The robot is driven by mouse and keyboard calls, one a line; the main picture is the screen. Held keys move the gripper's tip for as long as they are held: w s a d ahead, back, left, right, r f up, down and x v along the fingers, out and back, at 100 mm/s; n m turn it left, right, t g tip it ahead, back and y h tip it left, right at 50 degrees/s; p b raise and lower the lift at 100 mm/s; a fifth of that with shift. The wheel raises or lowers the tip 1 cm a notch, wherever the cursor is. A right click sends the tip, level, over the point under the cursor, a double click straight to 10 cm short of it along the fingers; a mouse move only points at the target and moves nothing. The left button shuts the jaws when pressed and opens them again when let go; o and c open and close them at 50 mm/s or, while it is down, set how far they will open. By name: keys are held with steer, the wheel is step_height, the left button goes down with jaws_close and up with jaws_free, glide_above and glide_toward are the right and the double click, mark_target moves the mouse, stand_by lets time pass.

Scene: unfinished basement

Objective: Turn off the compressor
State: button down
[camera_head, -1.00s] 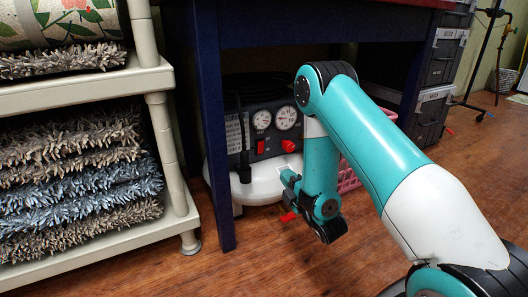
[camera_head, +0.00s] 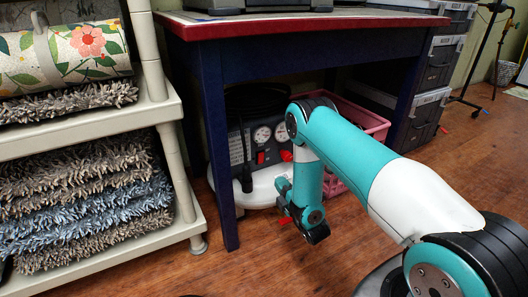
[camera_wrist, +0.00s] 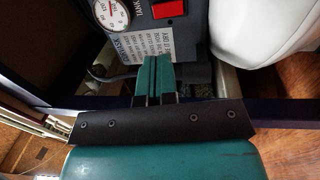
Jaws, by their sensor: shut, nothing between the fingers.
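The compressor (camera_head: 262,188) stands under the table, with a white tank and a dark front panel with two round gauges. A red rocker switch (camera_head: 260,157) sits below the left gauge, and a red knob beside it is partly hidden by my arm. In the wrist view the panel looks turned, with the red switch (camera_wrist: 168,9) at the top edge, cut off, beside a gauge and printed labels. My gripper (camera_wrist: 157,62) is shut and empty, its fingertips apart from the switch. In the head view my gripper (camera_head: 284,187) is in front of the tank's right part.
The table (camera_head: 300,27) has a red-edged top and dark blue legs; its front left leg stands close to the compressor. A pink crate (camera_head: 345,120) is behind my arm. A shelf (camera_head: 95,127) with shaggy rugs is at left. Stacked dark bins stand at right. The floor in front is clear.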

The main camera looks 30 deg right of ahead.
mark_target(261, 156)
steer(key=w+b, duration=0.2)
steer(key=w, duration=0.1)
steer(key=w+b, duration=0.2)
steer(key=w, duration=0.1)
steer(key=w+r+b, duration=0.1)
steer(key=w+b, duration=0.1)
steer(key=w, duration=0.1)
steer(key=shift+w+b, duration=0.3)
steer(key=shift+w+r, duration=0.25)
steer(key=shift+w, duration=0.6)
